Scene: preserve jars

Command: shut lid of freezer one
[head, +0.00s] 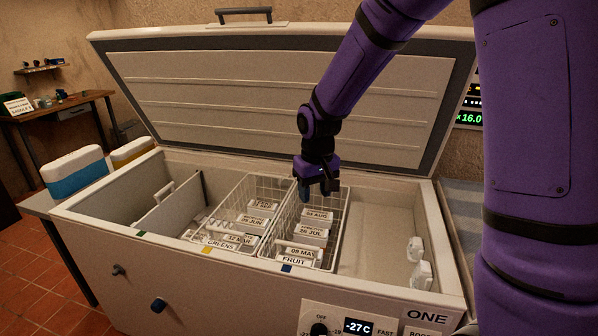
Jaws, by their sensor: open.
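Freezer one (190,285) is a white chest freezer with "ONE" on its front panel and a display reading -27C. Its lid (200,88) stands raised and tilted back behind the chest, with a dark handle (244,14) on its top edge. My gripper (317,192) is open and points down over the fruit basket, well below and in front of the lid's inner face. My arm hides part of the lid's right half. I cannot tell whether the fingers touch anything in the basket.
A wire basket marked GREENS (222,246) and one marked FRUIT (292,262) hold labelled white packs. A white divider (170,212) stands at the left. The right compartment (375,240) is mostly bare. Blue (75,180) and yellow (131,150) boxes stand left of the freezer.

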